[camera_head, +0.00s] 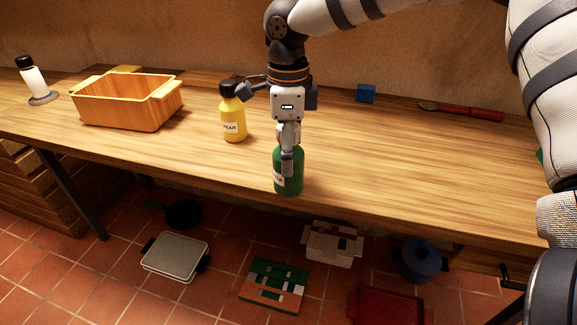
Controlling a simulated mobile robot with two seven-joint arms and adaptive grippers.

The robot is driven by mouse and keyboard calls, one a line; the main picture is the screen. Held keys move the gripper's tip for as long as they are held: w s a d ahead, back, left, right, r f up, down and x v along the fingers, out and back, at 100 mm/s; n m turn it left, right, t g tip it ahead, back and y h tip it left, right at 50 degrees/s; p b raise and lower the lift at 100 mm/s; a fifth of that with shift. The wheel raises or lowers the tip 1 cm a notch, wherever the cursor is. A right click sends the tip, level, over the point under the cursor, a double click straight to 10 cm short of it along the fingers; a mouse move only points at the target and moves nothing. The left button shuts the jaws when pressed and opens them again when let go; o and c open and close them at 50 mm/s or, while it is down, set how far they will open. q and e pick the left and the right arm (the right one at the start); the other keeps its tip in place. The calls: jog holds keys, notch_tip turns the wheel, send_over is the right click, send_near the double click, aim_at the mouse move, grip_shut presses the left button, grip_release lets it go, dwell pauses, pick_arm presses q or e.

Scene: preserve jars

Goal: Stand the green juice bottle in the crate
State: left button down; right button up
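The green juice bottle (294,183) stands upright near the table's front edge, with a pale label at its lower left. Its top is hidden by my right gripper (288,160), which points straight down over it. One finger lies in front of the bottle; the other is hidden, so I cannot tell whether they grip it. The orange wooden crate (125,114) sits at the left of the table with pale end handles. I see nothing standing above its rim, and its floor is mostly hidden. My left gripper is not in view.
A yellow pear bottle (233,120) with a black cap stands between crate and green bottle. A white black-capped bottle (33,79) is on a grey disc at far left. A blue block (366,93) and red-handled tool (470,113) lie behind. The table's right middle is clear.

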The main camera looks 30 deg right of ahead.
jog(key=shift+f, duration=0.85)
jog(key=shift+w+r, duration=0.1)
jog(key=c, duration=1.7)
